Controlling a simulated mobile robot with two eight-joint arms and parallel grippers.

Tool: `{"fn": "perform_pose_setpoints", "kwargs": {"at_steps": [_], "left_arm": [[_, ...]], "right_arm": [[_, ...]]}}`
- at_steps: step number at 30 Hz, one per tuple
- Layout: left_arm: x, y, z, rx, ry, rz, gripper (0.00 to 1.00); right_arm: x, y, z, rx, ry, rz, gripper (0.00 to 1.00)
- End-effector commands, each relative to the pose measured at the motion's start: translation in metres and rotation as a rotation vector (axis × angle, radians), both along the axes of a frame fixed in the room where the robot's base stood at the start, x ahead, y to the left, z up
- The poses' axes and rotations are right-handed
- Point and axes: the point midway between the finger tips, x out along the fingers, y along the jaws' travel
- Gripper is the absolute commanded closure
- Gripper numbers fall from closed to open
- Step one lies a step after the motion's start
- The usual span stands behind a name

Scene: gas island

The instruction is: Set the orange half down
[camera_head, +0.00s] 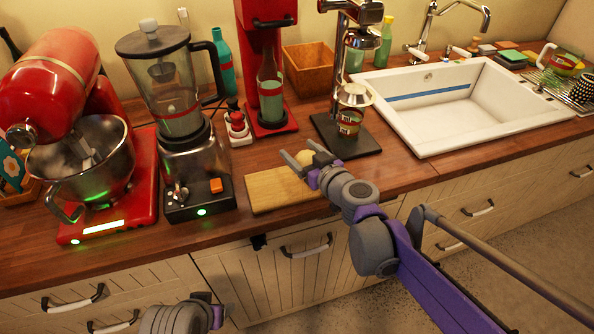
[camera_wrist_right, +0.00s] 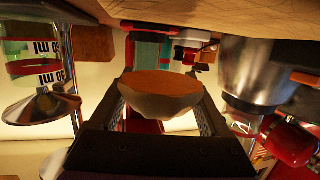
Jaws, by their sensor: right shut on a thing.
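My right gripper (camera_head: 306,162) is at the right end of the wooden cutting board (camera_head: 270,192), shut on the orange half (camera_head: 303,155). In the right wrist view the orange half (camera_wrist_right: 160,88) sits between the two fingers. Its flat orange face is turned toward the wooden surface at the top of that picture, and its pale rounded side faces away. In the head view the fingers hide most of it. I cannot tell whether it touches the board.
A blender (camera_head: 190,165) stands left of the board, and a red stand mixer (camera_head: 75,140) is further left. A red machine (camera_head: 265,60) and a metal press (camera_head: 345,130) stand behind. A white sink (camera_head: 455,110) is to the right. The board's left part is bare.

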Motion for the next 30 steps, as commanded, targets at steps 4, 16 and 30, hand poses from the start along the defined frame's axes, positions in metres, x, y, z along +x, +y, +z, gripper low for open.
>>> {"fn": "perform_pose_setpoints", "kwargs": {"at_steps": [4,16,30], "left_arm": [[0.0,0.0,-0.003,0.0,0.001,0.0,0.34],[-0.001,0.0,-0.012,0.0,0.004,0.0,0.34],[-0.001,0.0,-0.012,0.0,0.004,0.0,0.34]], "right_arm": [[0.0,0.0,-0.013,0.0,0.0,0.0,0.87],[0.0,0.0,-0.048,-0.001,0.0,0.0,0.87],[0.0,0.0,-0.05,0.0,0.0,0.0,0.0]]}}
